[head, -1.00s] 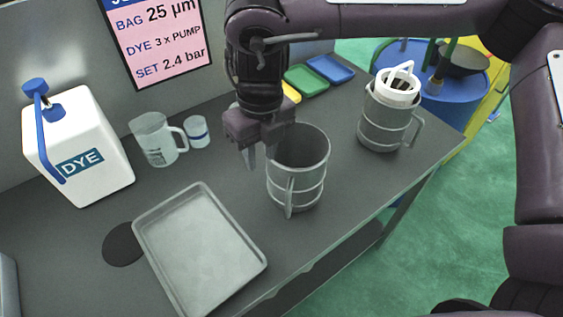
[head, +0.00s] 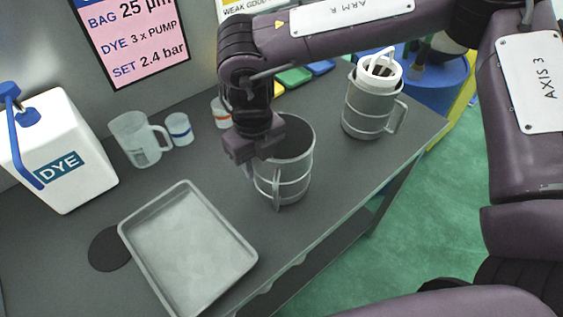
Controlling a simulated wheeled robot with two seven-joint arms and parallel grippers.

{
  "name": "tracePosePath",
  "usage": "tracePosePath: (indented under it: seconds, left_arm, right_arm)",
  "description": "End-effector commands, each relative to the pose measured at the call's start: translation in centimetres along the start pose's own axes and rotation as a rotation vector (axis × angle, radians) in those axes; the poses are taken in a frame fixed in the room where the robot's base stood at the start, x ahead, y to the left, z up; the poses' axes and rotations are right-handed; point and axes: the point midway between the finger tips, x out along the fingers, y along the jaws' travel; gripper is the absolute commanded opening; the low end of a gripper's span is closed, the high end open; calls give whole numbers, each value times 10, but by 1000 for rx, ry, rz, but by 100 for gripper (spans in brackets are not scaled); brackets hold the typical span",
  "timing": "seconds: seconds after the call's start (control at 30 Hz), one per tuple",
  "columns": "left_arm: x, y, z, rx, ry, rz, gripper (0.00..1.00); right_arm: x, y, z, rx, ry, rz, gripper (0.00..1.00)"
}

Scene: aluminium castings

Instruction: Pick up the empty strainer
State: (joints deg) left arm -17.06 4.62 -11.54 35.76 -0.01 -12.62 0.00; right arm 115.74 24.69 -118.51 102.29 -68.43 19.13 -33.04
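The empty strainer (head: 296,172) is a grey metal, can-like vessel with ribs and a side handle. It stands upright near the table's front edge, with a dark, empty-looking inside. My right gripper (head: 256,168) points down at its left rim and covers part of it. One finger shows outside the wall; the other is hidden, so I cannot tell whether the fingers touch or grip the rim. A similar strainer (head: 365,112) with a white basket (head: 380,72) inside stands further right. My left gripper is out of view.
A grey tray (head: 190,250) lies left of the strainer, with a dark disc (head: 108,249) beside it. A DYE jug (head: 60,150), a clear pitcher (head: 137,140) and small cups (head: 179,129) stand behind. A blue drum (head: 432,88) is beyond the table's right end.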

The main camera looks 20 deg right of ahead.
Motion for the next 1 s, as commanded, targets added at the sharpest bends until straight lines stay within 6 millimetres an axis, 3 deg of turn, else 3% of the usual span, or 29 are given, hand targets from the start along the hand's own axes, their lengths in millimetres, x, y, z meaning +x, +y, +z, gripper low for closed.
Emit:
tracePosePath:
  seconds: [0.13,0.37,1.0]
  left_arm:
    - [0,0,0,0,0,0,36]
    - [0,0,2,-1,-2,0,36]
    - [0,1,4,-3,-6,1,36]
  right_arm:
    - [0,0,0,0,0,0,30]
    - [0,0,0,0,0,0,0]
    - [0,0,0,0,-1,0,0]
